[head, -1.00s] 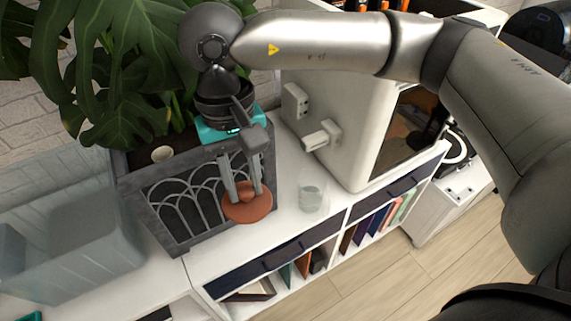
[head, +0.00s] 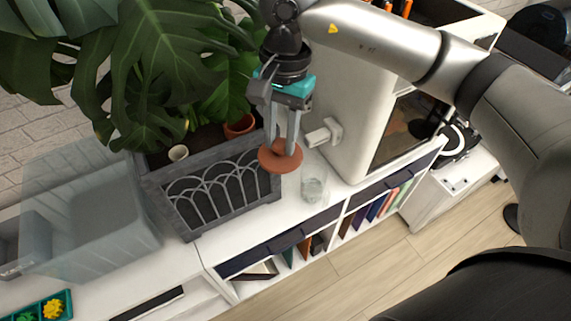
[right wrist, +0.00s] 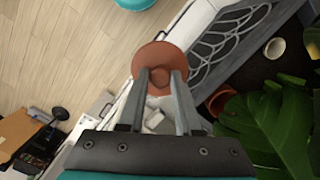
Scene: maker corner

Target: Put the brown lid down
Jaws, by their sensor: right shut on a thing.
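The brown lid (head: 281,160) is a round reddish-brown disc with a knob. My right gripper (head: 283,143) points down and is shut on the knob. In the head view the lid shows at the right end of the grey planter, up and left of a clear glass (head: 313,189). In the right wrist view the lid (right wrist: 158,58) sits between the fingertips (right wrist: 160,77). It appears held in the air; its exact height is unclear. My left gripper is not in view.
The grey planter (head: 222,200) holds large leaves, a small white pot (head: 178,152) and a terracotta pot (head: 239,127). A white machine (head: 350,105) stands behind the glass. A see-through box (head: 90,225) is at left. The white cabinet top (head: 240,232) is bare along the front.

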